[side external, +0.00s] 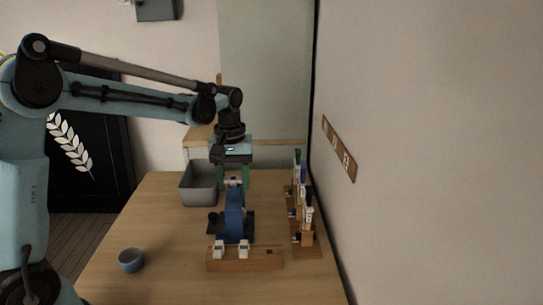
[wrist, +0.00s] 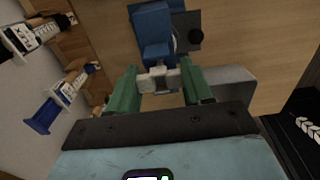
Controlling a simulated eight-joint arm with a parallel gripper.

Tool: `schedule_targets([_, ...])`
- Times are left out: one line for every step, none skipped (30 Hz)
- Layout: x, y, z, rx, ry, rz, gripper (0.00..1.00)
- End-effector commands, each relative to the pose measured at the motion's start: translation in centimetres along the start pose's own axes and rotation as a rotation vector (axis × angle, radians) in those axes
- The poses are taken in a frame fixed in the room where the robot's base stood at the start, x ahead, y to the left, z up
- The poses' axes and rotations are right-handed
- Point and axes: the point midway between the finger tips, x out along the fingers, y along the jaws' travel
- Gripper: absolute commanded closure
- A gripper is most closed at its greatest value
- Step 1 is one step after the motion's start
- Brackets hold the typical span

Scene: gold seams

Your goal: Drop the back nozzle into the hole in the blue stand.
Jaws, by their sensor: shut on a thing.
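My gripper (side external: 233,180) has green fingers and is shut on a small white nozzle, which sits between the fingertips in the wrist view (wrist: 158,82). In the side view the fingers point down near the top of the blue stand (side external: 235,213). The stand has a dark base on the table; its blue body also shows just beyond the fingertips in the wrist view (wrist: 153,30). I cannot tell whether the nozzle touches the stand, and the hole is not clearly visible. Two other white nozzles (side external: 219,250) (side external: 244,250) sit on a wooden block (side external: 231,264) in front.
A grey bin (side external: 198,186) stands behind and left of the blue stand. A wooden rack (side external: 304,252) with several upright tools stands at right, by the wall. A small blue-grey bowl (side external: 131,260) is at front left. The table's left middle is clear.

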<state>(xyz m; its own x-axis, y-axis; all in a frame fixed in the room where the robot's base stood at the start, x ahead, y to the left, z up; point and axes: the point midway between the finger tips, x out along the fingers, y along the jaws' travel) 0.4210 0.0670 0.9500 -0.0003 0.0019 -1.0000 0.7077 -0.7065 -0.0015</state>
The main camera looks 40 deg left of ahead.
Motion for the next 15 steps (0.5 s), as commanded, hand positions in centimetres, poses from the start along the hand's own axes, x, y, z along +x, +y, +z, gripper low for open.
schedule_targets([0.1,0.0,0.0,0.000,0.000,0.000,0.78])
schedule_targets([0.2,0.0,0.0,0.000,0.000,0.000,0.78])
schedule_targets([0.3,0.0,0.0,0.000,0.000,0.000,0.78])
schedule_targets([0.4,0.0,0.0,0.000,0.000,0.000,0.78])
schedule_targets([0.4,0.0,0.0,0.000,0.000,0.000,0.78])
schedule_targets([0.5,0.0,0.0,0.000,0.000,0.000,0.78])
schedule_targets([0.6,0.0,0.0,0.000,0.000,0.000,0.78])
schedule_targets([0.7,0.0,0.0,0.000,0.000,0.000,0.78])
schedule_targets([0.8,0.0,0.0,0.000,0.000,0.000,0.78])
schedule_targets([0.8,0.0,0.0,0.000,0.000,0.000,0.78])
schedule_targets([0.9,0.0,0.0,0.000,0.000,0.000,0.78])
schedule_targets([1.0,0.0,0.0,0.000,0.000,0.000,0.78])
schedule_targets([1.1,0.0,0.0,0.000,0.000,0.000,0.78])
schedule_targets([1.1,0.0,0.0,0.000,0.000,0.000,0.78])
schedule_targets([1.2,0.0,0.0,0.000,0.000,0.000,0.78])
